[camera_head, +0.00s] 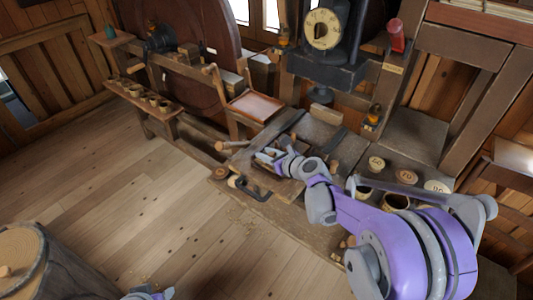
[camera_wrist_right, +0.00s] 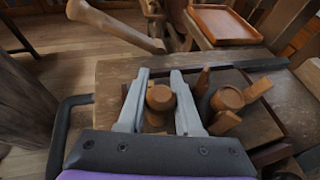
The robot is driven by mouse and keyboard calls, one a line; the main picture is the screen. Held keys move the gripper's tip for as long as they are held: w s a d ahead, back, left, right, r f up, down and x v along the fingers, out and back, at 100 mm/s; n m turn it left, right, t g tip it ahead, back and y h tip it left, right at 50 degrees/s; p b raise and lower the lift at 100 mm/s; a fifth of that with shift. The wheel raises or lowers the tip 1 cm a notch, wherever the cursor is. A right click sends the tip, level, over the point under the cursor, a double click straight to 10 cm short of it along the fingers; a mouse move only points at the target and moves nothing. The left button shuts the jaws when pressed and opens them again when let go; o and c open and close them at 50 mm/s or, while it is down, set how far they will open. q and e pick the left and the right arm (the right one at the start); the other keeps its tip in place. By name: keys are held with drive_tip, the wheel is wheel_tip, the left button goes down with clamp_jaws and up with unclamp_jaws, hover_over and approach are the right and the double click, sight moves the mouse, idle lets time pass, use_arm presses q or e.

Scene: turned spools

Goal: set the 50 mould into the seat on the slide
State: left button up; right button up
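My right gripper (camera_head: 262,156) is over the low bench in front of the press. In the right wrist view its two grey fingers (camera_wrist_right: 160,76) are apart. A round wooden knob (camera_wrist_right: 160,97) shows between them; I cannot tell whether they touch it. Several round wooden moulds with dark marks stand on the bench at the right, among them one disc (camera_head: 376,163) and another (camera_head: 406,174); I cannot read which is 50. The slide and its seat are partly hidden by my right arm and cannot be picked out clearly. My left gripper (camera_head: 150,293) barely shows at the bottom edge.
The black press (camera_head: 325,70) stands behind the bench. A reddish tray seat (camera_head: 254,106) is behind my right gripper. A shelf of small cups (camera_head: 143,95) is at left.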

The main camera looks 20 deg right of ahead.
drive_tip(key=o, duration=0.4)
